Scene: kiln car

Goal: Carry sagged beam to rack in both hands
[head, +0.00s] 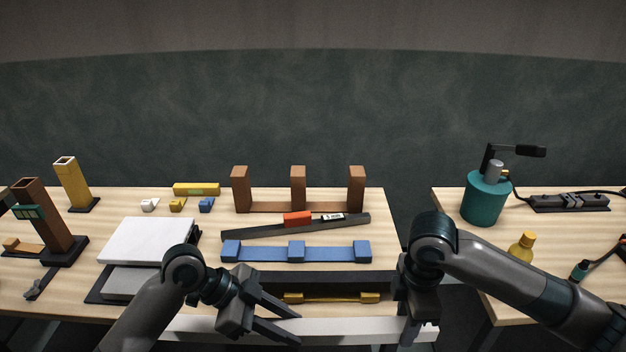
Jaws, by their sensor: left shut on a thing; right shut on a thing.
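A long pale white beam (350,324) lies across the bottom of the head view, in front of the bench. My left gripper (292,328) is shut on it left of its middle, with a finger on either side. My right gripper (414,334) points down and is shut on its right end, partly hidden by my own wrist. A sag is not clear from this angle. A brown rack-like frame (298,190) with three upright posts stands at the back of the bench. A blue bar (265,254) with three raised blocks lies in front of it.
A dark bar (258,230) with a red block (297,219) lies between frame and blue bar. A yellow double-ended piece (330,298) lies lower down. White slabs (146,240) stand left. A teal canister (486,198) stands on the right bench, past a gap.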

